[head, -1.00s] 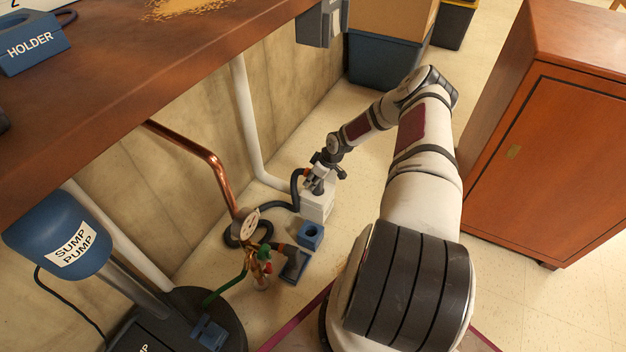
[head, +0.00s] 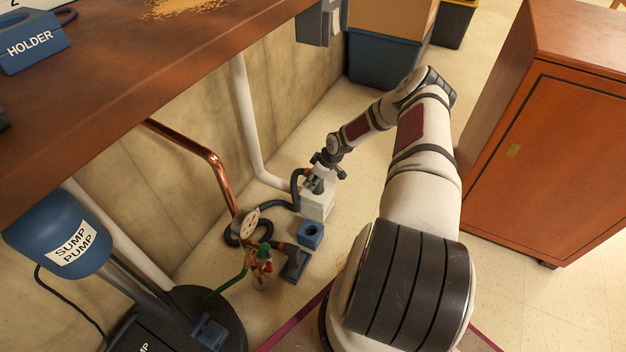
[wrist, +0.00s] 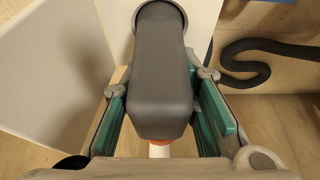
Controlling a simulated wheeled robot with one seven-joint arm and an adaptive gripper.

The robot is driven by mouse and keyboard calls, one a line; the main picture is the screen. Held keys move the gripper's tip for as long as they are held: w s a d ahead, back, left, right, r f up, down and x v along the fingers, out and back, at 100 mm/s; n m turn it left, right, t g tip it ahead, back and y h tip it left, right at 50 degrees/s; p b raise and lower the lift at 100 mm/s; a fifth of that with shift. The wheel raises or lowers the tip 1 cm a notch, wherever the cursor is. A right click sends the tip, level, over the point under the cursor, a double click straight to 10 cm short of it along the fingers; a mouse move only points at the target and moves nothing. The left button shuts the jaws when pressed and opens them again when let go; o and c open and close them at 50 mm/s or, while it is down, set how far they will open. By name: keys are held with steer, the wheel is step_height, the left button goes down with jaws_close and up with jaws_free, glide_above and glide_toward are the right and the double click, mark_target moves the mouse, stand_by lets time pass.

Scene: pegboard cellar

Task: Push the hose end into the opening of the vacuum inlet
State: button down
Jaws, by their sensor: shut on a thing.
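My gripper (head: 317,186) is low by the wall, at a white box (head: 318,208) on the floor. In the wrist view its teal-padded fingers (wrist: 162,110) are shut on the grey hose end (wrist: 160,85). The far end of the hose end overlaps the round, dark grey vacuum inlet (wrist: 158,10) on the white box. The hose end hides most of the opening, so I cannot tell how deep it sits. An orange and white band shows under its near end. The dark hose (head: 297,188) loops from my gripper down to the floor.
A blue block with a round hole (head: 310,234) and a grey-blue pedal-like object (head: 294,264) stand near the box. A white pipe (head: 246,120) and a copper pipe (head: 200,150) run along the wall.

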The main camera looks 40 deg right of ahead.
stand_by(0.4)
steer(key=c, duration=1.2)
jaws_free()
steer(key=shift+o, duration=0.2)
steer(key=o, duration=0.5)
steer(key=shift+r, duration=0.15)
steer(key=shift+r+p, duration=1.85)
steer(key=shift+r, duration=1.6)
